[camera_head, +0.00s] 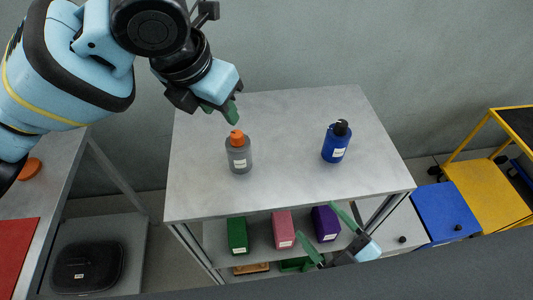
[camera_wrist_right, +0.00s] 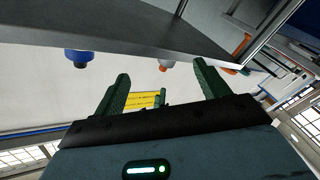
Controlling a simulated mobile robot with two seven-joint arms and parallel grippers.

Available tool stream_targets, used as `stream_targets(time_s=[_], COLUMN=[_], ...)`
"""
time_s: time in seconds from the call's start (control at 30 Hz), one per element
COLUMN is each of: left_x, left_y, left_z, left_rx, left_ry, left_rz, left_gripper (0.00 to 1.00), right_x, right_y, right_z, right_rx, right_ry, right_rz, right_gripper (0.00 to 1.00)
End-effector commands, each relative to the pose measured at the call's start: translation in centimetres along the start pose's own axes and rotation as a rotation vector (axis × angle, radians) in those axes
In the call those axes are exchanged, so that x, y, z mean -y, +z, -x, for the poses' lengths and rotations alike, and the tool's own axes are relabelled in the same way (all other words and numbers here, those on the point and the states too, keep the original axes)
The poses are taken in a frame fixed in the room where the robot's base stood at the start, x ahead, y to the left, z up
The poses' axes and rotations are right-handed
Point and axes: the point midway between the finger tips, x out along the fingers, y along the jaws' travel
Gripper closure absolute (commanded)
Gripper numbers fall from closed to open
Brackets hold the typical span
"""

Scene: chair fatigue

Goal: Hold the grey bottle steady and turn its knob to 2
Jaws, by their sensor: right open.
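The grey bottle (camera_head: 239,158) stands upright on the light grey table, with an orange knob (camera_head: 237,137) on top and a white label; a setting on the knob is too small to read. My left gripper (camera_head: 220,110) hangs just above and to the left of the orange knob, apart from it; its green fingers are partly hidden by the gripper body, so its opening is unclear. My right gripper (camera_head: 327,236) is open and empty in front of the table's front edge, low and to the right; its spread fingers show in the right wrist view (camera_wrist_right: 162,88).
A blue bottle (camera_head: 335,146) with a black top stands to the right on the table (camera_head: 287,190). Green (camera_head: 237,235), pink (camera_head: 283,229) and purple (camera_head: 325,223) boxes sit on the shelf below. A yellow cart (camera_head: 480,185) stands at far right. The tabletop between the bottles is clear.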

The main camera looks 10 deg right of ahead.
Motion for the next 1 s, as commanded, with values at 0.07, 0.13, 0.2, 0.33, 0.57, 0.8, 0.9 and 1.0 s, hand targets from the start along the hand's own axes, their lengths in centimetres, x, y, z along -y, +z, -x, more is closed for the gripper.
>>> stream_targets(time_s=[0.07,0.13,0.2,0.33,0.57,0.8,0.9,1.0], left_x=[0.0,0.0,0.0,0.0,0.0,0.0,0.0,0.0], left_y=[0.0,0.0,0.0,0.0,0.0,0.0,0.0,0.0], left_z=[0.0,0.0,0.0,0.0,0.0,0.0,0.0,0.0], left_rx=[0.000,0.000,0.000,0.000,0.000,0.000,0.000,0.000], left_ry=[0.000,0.000,0.000,0.000,0.000,0.000,0.000,0.000], left_rz=[0.000,0.000,0.000,0.000,0.000,0.000,0.000,0.000], left_gripper=[0.64,0.64,0.64,0.64,0.64,0.64,0.64,0.64], right_x=[-0.5,-0.5,-0.4,-0.1,0.4,0.2,-0.5,-1.2], right_y=[-2.5,-4.5,-6.2,-8.4,-10.4,-9.7,-8.8,-8.1], right_z=[-1.6,-2.9,-4.3,-6.8,-10.8,-13.9,-14.9,-15.7], right_rx=[-0.116,-0.212,-0.306,-0.453,-0.665,-0.767,-0.769,-0.756], right_ry=[-0.029,-0.055,-0.072,-0.079,-0.075,-0.167,-0.230,-0.292], right_rz=[0.150,0.310,0.501,0.866,1.521,2.059,2.222,2.344], right_gripper=[0.26,0.26,0.26,0.26,0.26,0.26,0.26,0.26])
